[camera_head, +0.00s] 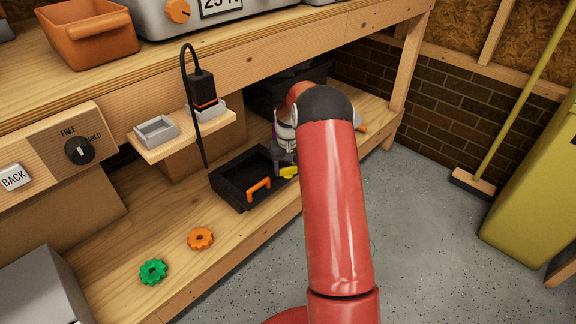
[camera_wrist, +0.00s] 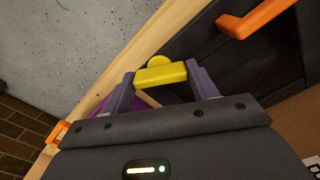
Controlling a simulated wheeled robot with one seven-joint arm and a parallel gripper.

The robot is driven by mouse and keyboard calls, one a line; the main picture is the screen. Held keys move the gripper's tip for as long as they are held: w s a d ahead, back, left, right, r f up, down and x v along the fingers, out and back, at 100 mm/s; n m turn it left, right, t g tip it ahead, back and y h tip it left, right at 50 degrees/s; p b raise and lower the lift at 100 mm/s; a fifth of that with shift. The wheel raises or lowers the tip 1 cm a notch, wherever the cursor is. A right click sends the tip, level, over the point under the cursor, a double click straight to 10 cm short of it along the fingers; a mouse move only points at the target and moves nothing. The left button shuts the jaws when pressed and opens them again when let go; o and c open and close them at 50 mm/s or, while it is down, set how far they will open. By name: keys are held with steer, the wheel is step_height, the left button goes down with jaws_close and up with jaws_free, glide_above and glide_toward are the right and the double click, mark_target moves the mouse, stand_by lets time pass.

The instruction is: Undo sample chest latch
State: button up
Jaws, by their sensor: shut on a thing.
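The sample chest (camera_head: 232,184) is a black box with an orange handle (camera_head: 258,188) on the lower wooden shelf. A yellow latch (camera_head: 289,171) shows at its right end, beside my gripper (camera_head: 285,158), which is partly hidden by my red arm. In the wrist view, the purple fingers of my gripper (camera_wrist: 162,75) are shut on the yellow latch (camera_wrist: 160,76), one finger at each end of its bar. A rounded yellow knob rises behind the bar. The dark chest (camera_wrist: 215,62) and its orange handle (camera_wrist: 256,17) lie beyond, at the upper right.
A small wooden ledge with grey trays (camera_head: 156,131) and a black hanging device (camera_head: 202,90) juts out left of the chest. Green (camera_head: 153,271) and orange (camera_head: 200,238) gears lie on the lower shelf. A dark bin (camera_head: 262,96) stands behind.

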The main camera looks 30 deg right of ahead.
mark_target(288, 168)
steer(key=n+p, duration=0.1)
steer(key=n, duration=0.5)
stand_by(0.6)
steer(key=o, duration=1)
steer(key=shift+r, duration=0.1)
step_height(288, 168, up, 8)
steer(key=shift+f+p, duration=0.2)
steer(key=shift+p, duration=0.25)
